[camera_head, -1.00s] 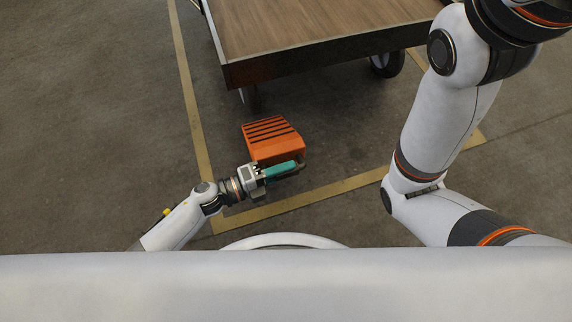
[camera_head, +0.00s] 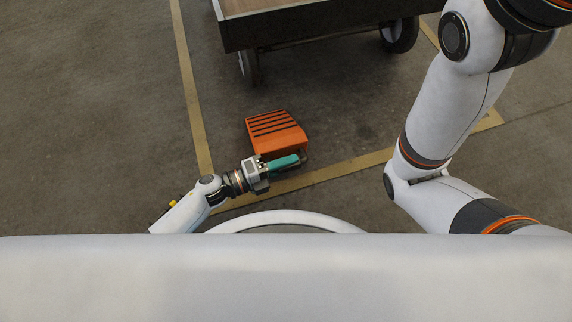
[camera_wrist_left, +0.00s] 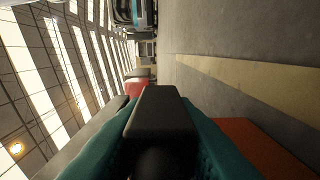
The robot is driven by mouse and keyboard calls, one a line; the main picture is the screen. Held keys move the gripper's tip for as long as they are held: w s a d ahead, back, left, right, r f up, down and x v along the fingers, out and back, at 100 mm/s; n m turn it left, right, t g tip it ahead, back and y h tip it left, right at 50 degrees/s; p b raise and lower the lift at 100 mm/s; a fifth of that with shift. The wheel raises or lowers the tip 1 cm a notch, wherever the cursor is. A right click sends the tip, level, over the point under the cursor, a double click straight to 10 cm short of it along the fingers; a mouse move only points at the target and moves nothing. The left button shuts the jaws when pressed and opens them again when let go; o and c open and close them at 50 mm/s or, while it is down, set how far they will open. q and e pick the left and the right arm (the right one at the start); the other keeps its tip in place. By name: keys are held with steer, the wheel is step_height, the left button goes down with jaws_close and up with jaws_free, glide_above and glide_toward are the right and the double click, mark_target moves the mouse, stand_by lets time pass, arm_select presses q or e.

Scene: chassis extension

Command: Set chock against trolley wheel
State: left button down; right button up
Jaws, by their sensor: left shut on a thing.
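The orange chock (camera_head: 277,133) has dark ribs on its sloped top and sits just in front of the trolley (camera_head: 320,27). My left gripper (camera_head: 284,165) has teal fingers and is shut on the chock's dark handle (camera_wrist_left: 162,112) at its near side. The chock's orange side (camera_wrist_left: 258,148) shows at the lower right of the left wrist view. The trolley's near left wheel (camera_head: 249,68) is beyond the chock, slightly to the left, with bare floor between them. Whether the chock touches the floor is unclear. My right gripper is out of view.
A second trolley wheel (camera_head: 400,36) stands at the upper right. Yellow floor lines (camera_head: 190,90) run left of the chock and across in front of it. My right arm (camera_head: 440,120) fills the right side. The floor at left is clear.

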arm_select(q)
steer(key=shift+r, duration=0.15)
steer(key=c, duration=1.6)
jaws_free()
steer(key=shift+f, duration=0.2)
steer(key=o, duration=0.4)
steer(key=shift+r, duration=0.15)
